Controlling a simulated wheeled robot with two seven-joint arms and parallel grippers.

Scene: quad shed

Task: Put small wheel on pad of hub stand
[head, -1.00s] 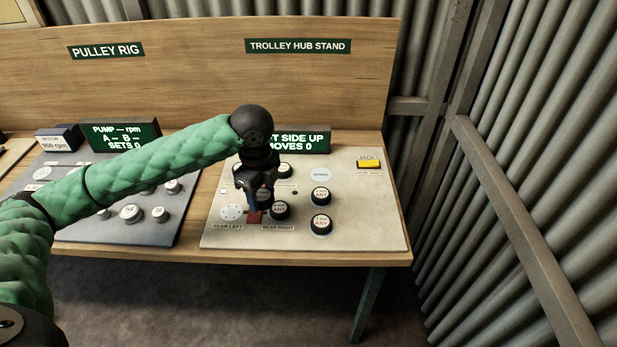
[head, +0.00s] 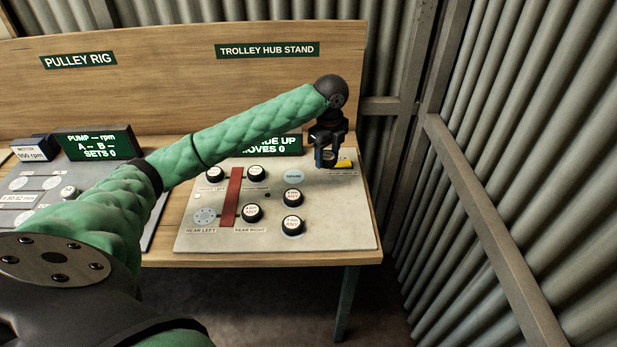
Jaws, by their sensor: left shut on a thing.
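The trolley hub stand (head: 330,235) is a pale board at the right of the bench. My left gripper (head: 328,160) is shut above its back right corner, beside the yellow jack block (head: 343,164). It holds a dark round thing that looks like a small wheel (head: 327,157), mostly hidden by the fingers. Black wheels with white faces sit at the back left (head: 215,174), back middle (head: 256,174), rear right (head: 251,212) and on the right side (head: 292,198), (head: 292,225). The rear left pad (head: 204,215) is bare. A pale blue round pad (head: 293,176) is also bare. My right gripper is out of view.
A red bar (head: 230,197) lies on the board between the left and right wheels. A screen (head: 275,146) stands behind, partly covered by my arm. The pulley rig (head: 30,190) is at the left. A corrugated wall (head: 500,150) closes the right side.

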